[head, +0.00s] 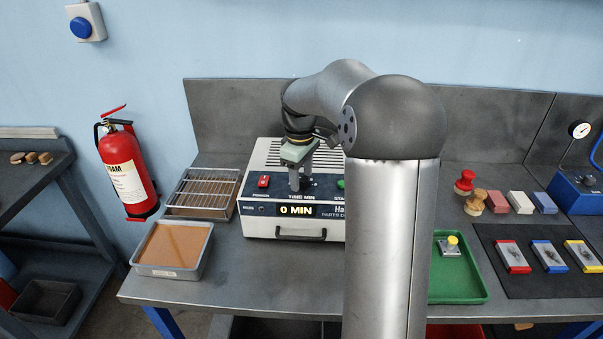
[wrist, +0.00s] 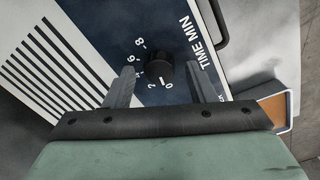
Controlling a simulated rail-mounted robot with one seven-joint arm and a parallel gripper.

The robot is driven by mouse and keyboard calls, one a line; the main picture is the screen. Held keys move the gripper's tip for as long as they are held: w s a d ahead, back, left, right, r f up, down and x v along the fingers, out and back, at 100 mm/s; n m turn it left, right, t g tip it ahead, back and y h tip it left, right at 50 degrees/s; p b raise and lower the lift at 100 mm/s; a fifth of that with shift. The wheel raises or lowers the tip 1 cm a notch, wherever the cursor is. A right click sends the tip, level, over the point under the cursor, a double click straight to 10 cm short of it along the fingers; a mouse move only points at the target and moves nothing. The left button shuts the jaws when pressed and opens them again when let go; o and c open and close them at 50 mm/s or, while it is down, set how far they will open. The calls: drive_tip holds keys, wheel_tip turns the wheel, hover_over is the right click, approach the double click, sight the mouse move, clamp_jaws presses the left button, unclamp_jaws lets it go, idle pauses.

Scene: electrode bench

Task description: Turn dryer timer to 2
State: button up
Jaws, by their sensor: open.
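The dryer (head: 262,222) is a white and dark blue box on the bench, with a display (head: 296,211) reading 0 MIN. Its black timer knob (wrist: 160,70) shows in the wrist view, ringed by white numbers including 0, 2, 6 and 8, next to the words TIME MIN. The knob's white mark seems to point toward 0. My gripper (wrist: 158,84) is open, with one finger on each side of the knob and gaps visible.
A red power button (head: 263,181) is left of my gripper, and a green button (head: 341,184) is right. A wire rack tray (head: 203,188) and a tray of brown material (head: 173,246) stand left of the dryer. A green tray (head: 457,286) lies right. My arm blocks part of the dryer.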

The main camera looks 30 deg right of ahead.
drive_tip(key=shift+f, duration=0.15)
drive_tip(key=c, duration=1)
drive_tip(key=shift+m, duration=0.4)
drive_tip(key=m, duration=0.2)
drive_tip(key=shift+w+m, duration=0.1)
drive_tip(key=shift+m, duration=0.3)
drive_tip(key=shift+d+m, duration=0.1)
drive_tip(key=shift+m, duration=2.1)
